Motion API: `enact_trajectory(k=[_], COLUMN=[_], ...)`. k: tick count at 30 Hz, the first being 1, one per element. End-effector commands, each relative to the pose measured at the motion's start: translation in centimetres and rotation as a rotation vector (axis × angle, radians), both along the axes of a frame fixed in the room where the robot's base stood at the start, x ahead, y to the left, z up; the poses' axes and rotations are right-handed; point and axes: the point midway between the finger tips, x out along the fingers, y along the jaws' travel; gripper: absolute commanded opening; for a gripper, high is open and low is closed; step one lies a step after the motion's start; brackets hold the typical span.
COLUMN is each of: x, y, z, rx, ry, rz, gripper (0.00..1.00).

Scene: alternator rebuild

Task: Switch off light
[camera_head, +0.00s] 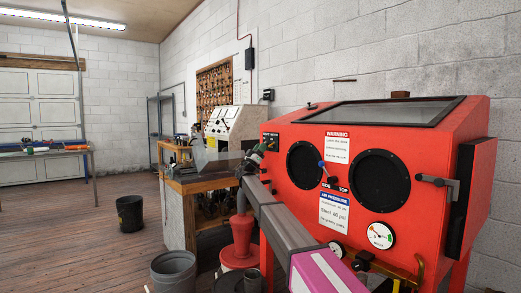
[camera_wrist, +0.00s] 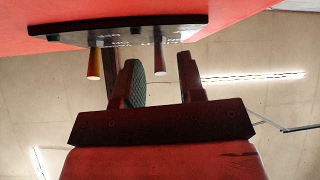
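The red blasting cabinet (camera_head: 457,130) stands on the right. A small black switch panel (camera_head: 271,137) sits at its upper left front corner. In the wrist view the panel (camera_wrist: 70,34) shows white lettering, too oblique to read surely, and two switch levers. One is an orange lever (camera_wrist: 95,64); the other is a reddish lever (camera_wrist: 160,58). I cannot tell which is the light's. My gripper (camera_wrist: 159,78) is open, its fingers pointing at the panel. The reddish lever shows in the gap between the fingertips; contact is not clear. The gripper (camera_head: 258,156) also shows by the panel in the head view.
A workbench (camera_head: 196,183) with a beige machine (camera_head: 229,124) stands left of the cabinet. A grey bucket (camera_head: 172,272) and a black bin (camera_head: 130,213) stand on the wooden floor. The floor at left is mostly clear. A black handle (camera_head: 431,180) sticks out at the cabinet's right.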

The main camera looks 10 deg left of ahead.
Motion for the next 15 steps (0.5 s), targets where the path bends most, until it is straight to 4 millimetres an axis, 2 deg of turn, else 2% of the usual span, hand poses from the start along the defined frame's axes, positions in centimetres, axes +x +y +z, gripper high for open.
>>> enact_trajectory(k=[8,15], x=[-0.4,-2.0], y=[0.2,1.5], z=[-0.5,-2.8], rx=[0.000,-0.001], ry=[0.000,0.001], rz=[0.000,0.001], gripper=[0.36,0.36])
